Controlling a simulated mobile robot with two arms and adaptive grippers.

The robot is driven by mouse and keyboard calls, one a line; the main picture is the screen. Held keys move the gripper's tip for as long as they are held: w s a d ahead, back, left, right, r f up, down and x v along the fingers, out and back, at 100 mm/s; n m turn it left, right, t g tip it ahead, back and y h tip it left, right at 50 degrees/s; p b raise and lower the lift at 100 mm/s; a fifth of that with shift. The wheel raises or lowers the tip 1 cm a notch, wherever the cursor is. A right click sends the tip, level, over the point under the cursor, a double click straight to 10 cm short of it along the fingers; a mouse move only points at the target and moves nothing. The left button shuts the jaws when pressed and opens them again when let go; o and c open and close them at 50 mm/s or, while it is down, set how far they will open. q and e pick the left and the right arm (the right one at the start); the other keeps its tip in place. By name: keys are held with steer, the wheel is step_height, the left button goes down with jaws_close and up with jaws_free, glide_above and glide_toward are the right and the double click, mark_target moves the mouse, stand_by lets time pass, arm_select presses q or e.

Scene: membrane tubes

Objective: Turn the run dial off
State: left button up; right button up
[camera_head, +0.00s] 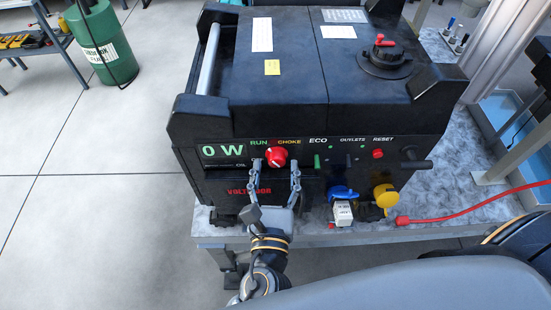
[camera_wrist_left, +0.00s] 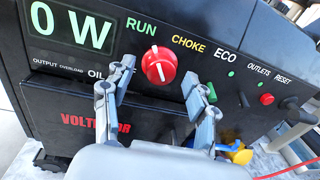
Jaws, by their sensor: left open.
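The run dial (camera_head: 276,156) is a round red knob with a white line on the front of a black generator (camera_head: 330,65). It sits below the green RUN and orange CHOKE labels. In the left wrist view the dial (camera_wrist_left: 158,64) shows its white line nearly upright, leaning a little left at the top, toward RUN. My left gripper (camera_head: 276,165) is open, one finger left of the dial and one right of it. In the left wrist view the gripper (camera_wrist_left: 160,72) has visible gaps between both fingers and the dial. The right gripper is not seen.
The display (camera_head: 223,151) reads 0 W. Right of the dial are a green ECO switch (camera_head: 317,161), a red reset button (camera_head: 377,153), and blue and yellow outlet covers. A red cable (camera_head: 470,207) runs right across the grey bench (camera_head: 445,235).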

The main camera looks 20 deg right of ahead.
arm_select(q)
steer(key=shift+x, duration=0.75)
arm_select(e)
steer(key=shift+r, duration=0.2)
arm_select(q)
steer(key=shift+s, duration=0.1)
steer(key=c, duration=1.1)
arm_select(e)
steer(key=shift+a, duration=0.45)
